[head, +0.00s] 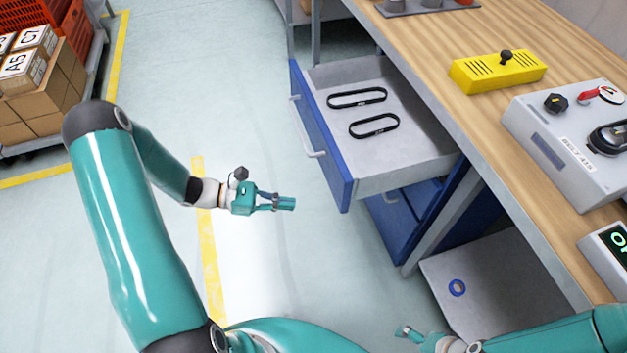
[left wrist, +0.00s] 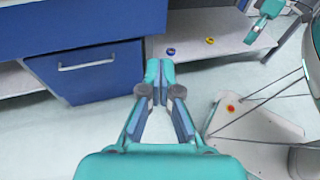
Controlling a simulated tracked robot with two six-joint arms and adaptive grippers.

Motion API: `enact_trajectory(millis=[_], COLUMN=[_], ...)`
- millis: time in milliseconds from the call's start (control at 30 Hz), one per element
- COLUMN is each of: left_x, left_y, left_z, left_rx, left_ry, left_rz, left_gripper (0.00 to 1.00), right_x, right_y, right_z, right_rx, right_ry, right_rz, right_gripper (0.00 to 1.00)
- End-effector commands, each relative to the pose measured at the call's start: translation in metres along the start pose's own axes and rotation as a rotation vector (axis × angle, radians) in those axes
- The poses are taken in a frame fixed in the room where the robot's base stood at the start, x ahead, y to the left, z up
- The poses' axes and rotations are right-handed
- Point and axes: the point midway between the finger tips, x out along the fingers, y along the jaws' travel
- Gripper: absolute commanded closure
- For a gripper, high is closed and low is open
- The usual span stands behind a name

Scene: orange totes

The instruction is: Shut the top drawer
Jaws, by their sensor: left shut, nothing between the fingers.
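The top drawer (head: 330,148) has a blue front with a pale bar handle (head: 309,130) and is pulled well out from under the workbench. Two black belts (head: 357,98) lie flat in its grey tray. My left gripper (head: 290,203) is shut and empty, in front of the drawer front and apart from it. In the left wrist view its fingertips (left wrist: 159,70) meet, with a closed blue lower drawer (left wrist: 90,72) beyond them. My right gripper (head: 403,331) is low near the bench's bottom shelf; its jaws are too small to judge.
The wooden workbench (head: 440,40) carries a yellow box (head: 497,72) and a grey control unit (head: 570,140). A blue ring (head: 457,288) lies on the low shelf (head: 490,265). Cartons (head: 40,90) stand at far left. The floor before the drawer is clear.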

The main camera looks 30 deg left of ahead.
Motion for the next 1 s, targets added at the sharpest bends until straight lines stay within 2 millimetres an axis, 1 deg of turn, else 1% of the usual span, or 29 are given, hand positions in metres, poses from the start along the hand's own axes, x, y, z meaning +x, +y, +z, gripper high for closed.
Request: enact_trajectory(millis=[33,100,133,200,233,333,467,567,800,1000], left_x=[-0.017,-0.039,-0.047,-0.06,-0.063,-0.064,-0.05,-0.033,0.014,0.044], left_y=[0.022,0.043,0.05,0.06,0.063,0.068,0.071,0.076,0.09,0.1], left_z=[-0.01,-0.002,0.0,0.006,0.008,0.014,0.019,0.023,0.035,0.042], left_rx=[-0.018,-0.028,-0.03,-0.029,-0.028,-0.027,-0.027,-0.026,-0.026,-0.027], left_ry=[-0.066,-0.145,-0.171,-0.216,-0.229,-0.248,-0.25,-0.249,-0.248,-0.246], left_rz=[0.096,0.189,0.22,0.269,0.283,0.3,0.296,0.295,0.292,0.294], left_gripper=[1.0,1.0,1.0,1.0,1.0,1.0,1.0,1.0,1.0,1.0], right_x=[0.021,0.028,0.03,0.033,0.034,0.033,0.031,0.03,0.028,0.026], right_y=[0.007,0.01,0.011,0.012,0.012,0.012,0.011,0.011,0.01,0.01], right_z=[0.0,0.0,-0.001,-0.001,-0.001,-0.001,-0.001,-0.001,-0.001,-0.001], right_rx=[0.0,0.0,0.0,0.0,0.0,0.0,0.0,0.0,0.0,0.0], right_ry=[0.001,0.001,0.001,0.001,0.001,0.001,0.001,0.001,0.001,0.001], right_rz=[0.0,0.0,0.0,0.0,0.0,0.0,0.0,0.0,0.0,0.0], right_gripper=[0.09,0.09,0.09,0.09,0.09,0.09,0.09,0.09,0.09,0.09])
